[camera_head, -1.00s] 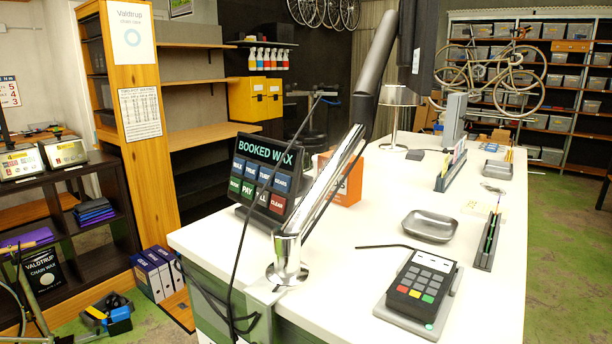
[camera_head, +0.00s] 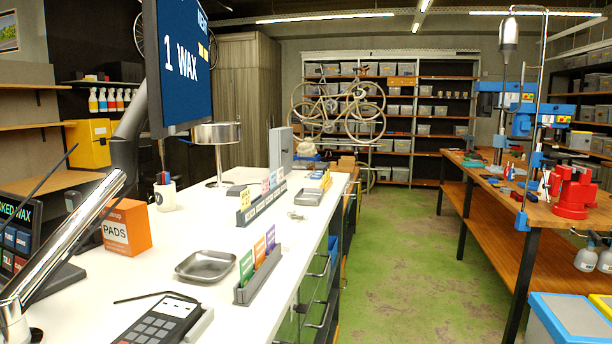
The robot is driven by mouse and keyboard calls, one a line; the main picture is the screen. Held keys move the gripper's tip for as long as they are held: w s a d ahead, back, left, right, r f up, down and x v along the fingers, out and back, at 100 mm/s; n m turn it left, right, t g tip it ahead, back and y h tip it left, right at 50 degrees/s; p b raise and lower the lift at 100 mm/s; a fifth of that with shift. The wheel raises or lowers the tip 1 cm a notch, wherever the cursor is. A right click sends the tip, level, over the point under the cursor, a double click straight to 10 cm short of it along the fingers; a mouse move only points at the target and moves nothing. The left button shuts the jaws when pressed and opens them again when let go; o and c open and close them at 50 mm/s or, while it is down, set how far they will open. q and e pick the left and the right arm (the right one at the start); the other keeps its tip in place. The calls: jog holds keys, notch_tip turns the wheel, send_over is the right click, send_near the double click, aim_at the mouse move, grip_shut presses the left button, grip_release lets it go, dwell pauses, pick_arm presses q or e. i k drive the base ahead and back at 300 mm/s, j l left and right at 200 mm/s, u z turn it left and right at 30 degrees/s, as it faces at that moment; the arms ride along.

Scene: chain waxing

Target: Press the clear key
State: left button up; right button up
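The dark key panel (camera_head: 14,212), with white "BOOKED WAX" lettering partly cut off, stands at the left edge of the head view. Its red clear key (camera_head: 20,264) sits at the right end of the lower row, by the picture's edge. The rest of the panel is outside the frame. A monitor (camera_head: 185,62) above the counter reads "1 WAX". Neither of my grippers is in view.
The white counter (camera_head: 225,310) holds a card terminal (camera_head: 158,322), an orange pads box (camera_head: 126,228), a metal tray (camera_head: 205,265) and a card holder (camera_head: 258,275). A chrome post (camera_head: 65,235) rises at left. Green floor (camera_head: 395,250) is open between counter and wooden workbench (camera_head: 475,195).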

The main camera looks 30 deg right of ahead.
aim_at(20, 261)
jog(key=i+l, duration=0.1)
jog(key=l, duration=0.4)
jog(key=i+l, duration=0.1)
jog(key=l, duration=0.4)
jog(key=i+l, duration=0.1)
jog(key=l, duration=0.4)
jog(key=i+l, duration=0.1)
jog(key=l, duration=0.35)
jog(key=i+l, duration=0.1)
jog(key=l, duration=0.4)
jog(key=i+l, duration=0.15)
jog(key=k+j, duration=0.2)
jog(key=j, duration=0.15)
jog(key=k+j, duration=0.45)
jog(key=j, duration=0.2)
jog(key=i+j, duration=0.1)
jog(key=j, duration=1.75)
jog(key=i+j, duration=0.15)
jog(key=j, duration=0.75)
